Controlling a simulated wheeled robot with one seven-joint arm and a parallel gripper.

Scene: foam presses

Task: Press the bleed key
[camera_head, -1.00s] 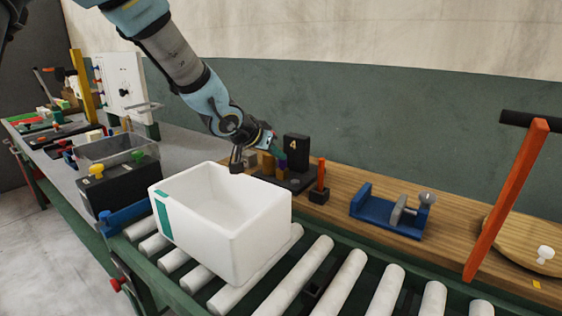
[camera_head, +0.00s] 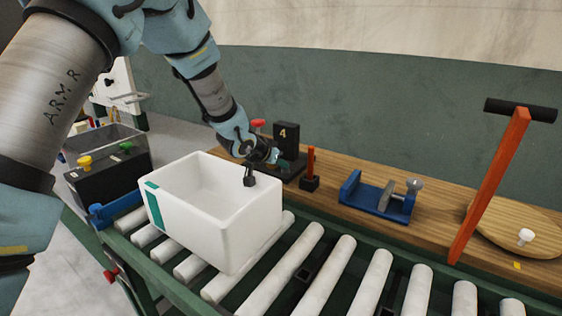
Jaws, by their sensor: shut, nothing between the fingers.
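No part carries a readable bleed key label, so I cannot tell which one it is. A black upright block marked 4 (camera_head: 286,139) stands on a dark base at the back of the bench. A red knob (camera_head: 258,123) shows just left of the block, partly behind my arm. A dark box (camera_head: 105,172) at the left carries a yellow knob (camera_head: 84,162) and a green knob (camera_head: 125,146). My gripper (camera_head: 249,181) is shut and empty, pointing down in front of the numbered block, and it overlaps the white bin's far right rim in the picture.
The white bin (camera_head: 240,237) sits empty on the roller conveyor (camera_head: 325,268). An orange post (camera_head: 310,162), a blue clamp (camera_head: 377,197) and a tall orange lever (camera_head: 490,185) stand along the wooden bench to the right. My upper arm covers much of the left.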

